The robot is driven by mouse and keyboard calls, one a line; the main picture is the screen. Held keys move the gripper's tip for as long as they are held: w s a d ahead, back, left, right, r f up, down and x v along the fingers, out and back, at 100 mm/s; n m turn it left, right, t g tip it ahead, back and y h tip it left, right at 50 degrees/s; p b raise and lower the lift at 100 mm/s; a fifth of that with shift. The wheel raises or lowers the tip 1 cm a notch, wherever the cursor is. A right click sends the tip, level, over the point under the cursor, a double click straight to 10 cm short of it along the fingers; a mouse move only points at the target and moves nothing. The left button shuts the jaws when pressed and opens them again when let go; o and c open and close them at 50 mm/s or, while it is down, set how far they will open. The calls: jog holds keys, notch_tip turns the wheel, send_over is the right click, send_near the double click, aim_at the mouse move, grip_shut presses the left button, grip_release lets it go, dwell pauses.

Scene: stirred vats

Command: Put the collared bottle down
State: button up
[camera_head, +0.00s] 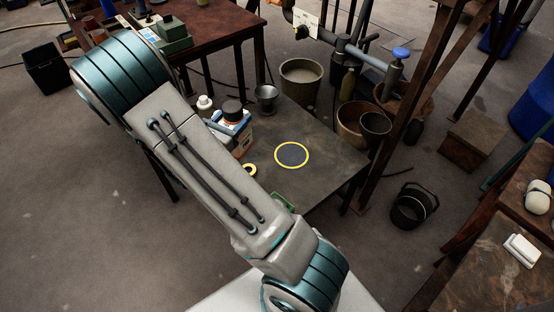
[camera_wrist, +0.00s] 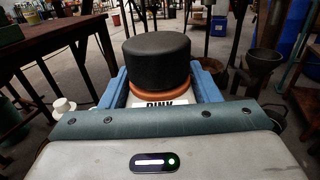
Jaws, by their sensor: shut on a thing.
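The collared bottle (camera_wrist: 156,58) is upright in the wrist view, with a wide black cap, an orange collar and a pale body with a partly hidden printed label. My gripper (camera_wrist: 163,90) is shut on it, with blue fingers on both sides below the cap. In the head view the bottle's dark cap (camera_head: 232,107) shows beyond my arm, over the left part of the dark low table (camera_head: 325,165). Its base is hidden, so I cannot tell whether it touches the table. A yellow-ringed dark round mark (camera_head: 291,155) lies bare on the table, right of the bottle.
A white-topped bottle (camera_head: 205,103) stands left of the held bottle, and a metal cup (camera_head: 266,97) behind it. Pipes with a blue-knobbed valve (camera_head: 401,53) and buckets (camera_head: 301,82) stand behind the table.

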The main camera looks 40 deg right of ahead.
jog(key=s+d+f+m+g+h+b, duration=0.1)
jog(key=s+d+f+m+g+b, duration=0.15)
jog(key=s+d+f+b, duration=0.45)
jog(key=s+d+f+m+g+h+b, duration=0.15)
jog(key=s+d+g+b, duration=0.25)
jog(key=s+d+b, duration=0.6)
jog(key=w+d+f+b, duration=0.1)
jog(key=w+f+b, duration=0.9)
jog(key=w, duration=0.4)
jog(key=shift+w+d+f+y, duration=0.15)
jog(key=shift+d+f+y, duration=0.25)
jog(key=shift+f, duration=0.55)
jog(key=o, duration=1.3)
